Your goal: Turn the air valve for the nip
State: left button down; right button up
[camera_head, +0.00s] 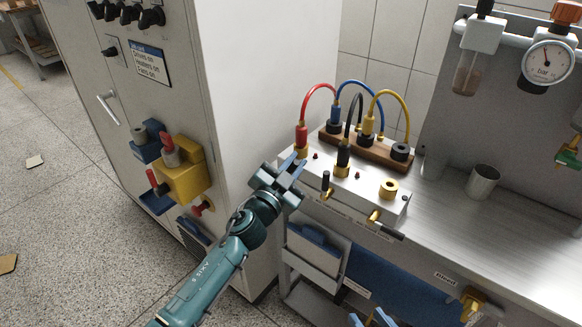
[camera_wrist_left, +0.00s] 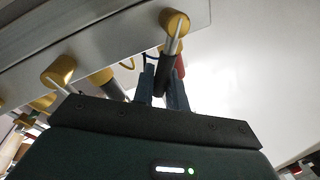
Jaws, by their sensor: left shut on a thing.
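A silver valve block (camera_head: 352,193) sits on the metal bench, with brass valves along its front and hose fittings on top. My left gripper (camera_head: 294,172) is at the block's left end. In the left wrist view its fingers (camera_wrist_left: 164,90) are shut on a black valve handle (camera_wrist_left: 168,72), whose brass body (camera_wrist_left: 174,20) is above. In the head view that valve is hidden behind the gripper. The middle valve (camera_head: 327,193) has its black handle upright; the right valve (camera_head: 375,215) has its handle pointing right. Labels are unreadable. My right gripper (camera_head: 370,318) is low, with fingertips apart, partly cut off.
A metal cup (camera_head: 482,182) stands on the bench, with a pressure gauge (camera_head: 547,62) above. A grey cabinet (camera_head: 240,70) stands close left. The right bench top is clear.

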pick_arm(q)
jog(key=shift+s+d+f+m, duration=0.1)
jog(key=shift+f+m, duration=0.05)
jog(key=shift+m, duration=0.25)
pick_arm(e)
jog(key=shift+d+r, duration=0.2)
jog(key=shift+d, duration=0.05)
jog(key=shift+s, duration=0.15)
pick_arm(q)
jog(key=c, duration=1.5)
grip_release()
pick_arm(e)
jog(key=shift+a, duration=0.1)
pick_arm(q)
jog(key=shift+s, duration=0.15)
jog(key=v, duration=1.3)
pick_arm(e)
jog(key=shift+a+f, duration=0.15)
